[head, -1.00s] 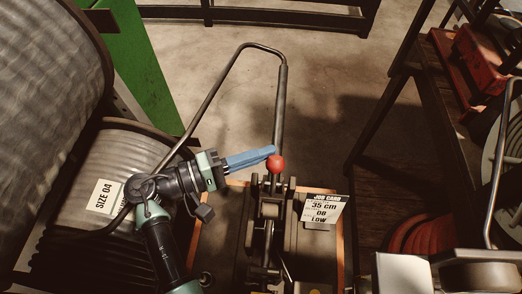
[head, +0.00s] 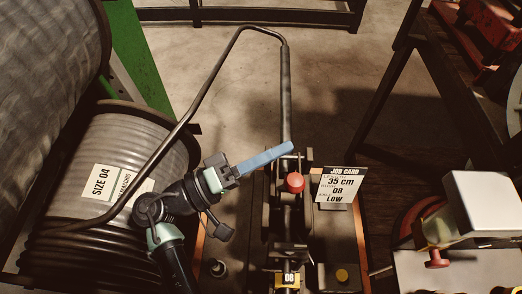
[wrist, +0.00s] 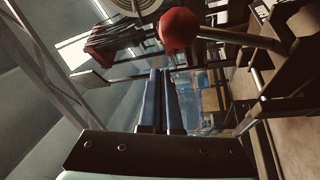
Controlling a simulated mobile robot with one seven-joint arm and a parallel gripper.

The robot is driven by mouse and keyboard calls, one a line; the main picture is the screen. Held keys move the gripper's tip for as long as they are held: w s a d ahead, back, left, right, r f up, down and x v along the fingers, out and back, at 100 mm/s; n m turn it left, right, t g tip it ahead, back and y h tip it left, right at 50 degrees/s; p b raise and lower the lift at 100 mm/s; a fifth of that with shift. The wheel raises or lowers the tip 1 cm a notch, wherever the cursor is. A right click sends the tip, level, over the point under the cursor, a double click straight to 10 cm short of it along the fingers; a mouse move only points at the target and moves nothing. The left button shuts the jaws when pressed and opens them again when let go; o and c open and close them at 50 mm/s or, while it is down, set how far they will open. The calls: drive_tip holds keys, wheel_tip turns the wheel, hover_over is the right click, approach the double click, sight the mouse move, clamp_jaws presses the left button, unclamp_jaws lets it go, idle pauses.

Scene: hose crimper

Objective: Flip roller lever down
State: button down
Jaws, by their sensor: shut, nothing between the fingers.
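The roller lever carries a red ball knob (head: 295,182) above the crimper's roller area, in the middle of the head view. My blue-fingered gripper (head: 290,147) is shut and empty. It reaches in from the left, and its tips appear just above the knob in the picture, not around it. In the wrist view the knob (wrist: 180,30) shows past the tips of my gripper (wrist: 160,71), with the lever's dark rod running off to the right. I cannot tell whether a finger touches the lever. The knob hides the roller beneath it.
A bent tube rail (head: 208,88) rises behind my arm. A job card (head: 341,185) stands right of the lever. A hose reel marked SIZE 04 (head: 150,150) is at left. A grey-topped box (head: 487,200) is at right. Open floor lies beyond.

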drive_tip(key=shift+s+d+f+m+h+b, duration=0.1)
drive_tip(key=shift+s+f+m+h+b, duration=0.3)
drive_tip(key=shift+s+f+m+b, duration=0.55)
drive_tip(key=shift+s+d+f+m+h+b, duration=0.1)
drive_tip(key=shift+s+f+m+h+b, duration=0.3)
drive_tip(key=shift+b, duration=0.95)
drive_tip(key=shift+s+r+m, duration=0.1)
drive_tip(key=shift+s+m, duration=0.05)
drive_tip(key=shift+m, duration=0.1)
drive_tip(key=b+v, duration=0.1)
drive_tip(key=v, duration=1.1)
drive_tip(key=shift+r, duration=0.3)
drive_tip(key=shift+a, duration=0.15)
